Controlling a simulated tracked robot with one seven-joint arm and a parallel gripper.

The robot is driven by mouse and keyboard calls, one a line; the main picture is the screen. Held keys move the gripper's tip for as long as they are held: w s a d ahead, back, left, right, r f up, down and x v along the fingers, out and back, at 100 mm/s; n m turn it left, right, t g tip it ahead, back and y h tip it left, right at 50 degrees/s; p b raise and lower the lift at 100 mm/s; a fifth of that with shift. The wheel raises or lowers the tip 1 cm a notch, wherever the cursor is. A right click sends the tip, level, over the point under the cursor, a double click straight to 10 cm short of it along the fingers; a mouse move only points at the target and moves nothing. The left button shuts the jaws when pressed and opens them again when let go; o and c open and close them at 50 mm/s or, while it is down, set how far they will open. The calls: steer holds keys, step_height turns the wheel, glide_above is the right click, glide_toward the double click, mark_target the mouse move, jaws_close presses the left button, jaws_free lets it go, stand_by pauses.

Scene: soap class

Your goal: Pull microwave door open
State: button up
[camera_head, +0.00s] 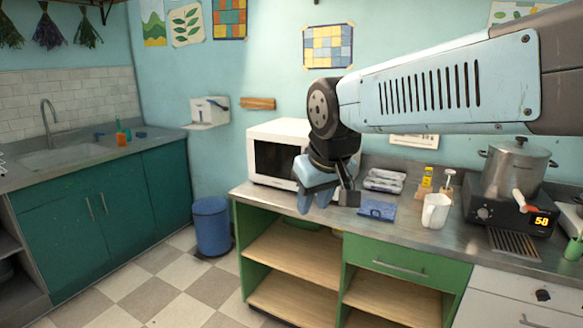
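The white microwave (276,132) stands on the left end of the counter, under the wall. Its door (272,160), with a dark window, faces the front and looks closed. My gripper (325,198) hangs down in front of the microwave's right side, above the counter's front edge. It hides the right part of the microwave front, and I see no handle. Light-blue and dark parts show at my gripper's end, but whether the fingers are open or shut is unclear. I cannot tell whether it touches the microwave.
Right of my gripper, the counter (405,217) holds a blue cloth (377,209), a white pitcher (435,212), small bottles (425,183) and a pot (515,165) on a black burner (505,207). Green open shelves (290,252) lie below. A blue bin (211,227) stands left on open checkered floor.

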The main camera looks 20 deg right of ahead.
steer(key=w+d+f+n+g+h, duration=0.1)
steer(key=w+d+f+n+h, duration=0.25)
steer(key=w+d, duration=0.45)
steer(key=w+d+f+n+g+h, duration=0.1)
steer(key=w+d+f+n+h, duration=0.25)
steer(key=w, duration=0.95)
steer(key=w+d+f+n+g+h, duration=0.1)
steer(key=w+d+f+n+h, duration=0.2)
steer(key=w+d, duration=0.5)
steer(key=w+a+f+n+t+h, duration=0.2)
steer(key=w+n, duration=0.2)
steer(key=w, duration=0.3)
steer(key=w+a+f+n+t+h, duration=0.1)
steer(key=w+f+n+t+h, duration=0.2)
steer(key=w, duration=0.5)
steer(key=w+a+f+n+t+h, duration=0.1)
steer(key=w+a+f+n, duration=0.1)
steer(key=w+n, duration=0.45)
steer(key=shift+m+y, duration=0.3)
steer(key=shift+m, duration=0.05)
steer(key=x, duration=1.4)
steer(key=shift+w+a+r, duration=0.1)
steer(key=shift+w, duration=0.05)
steer(key=shift+c, duration=0.4)
jaws_close()
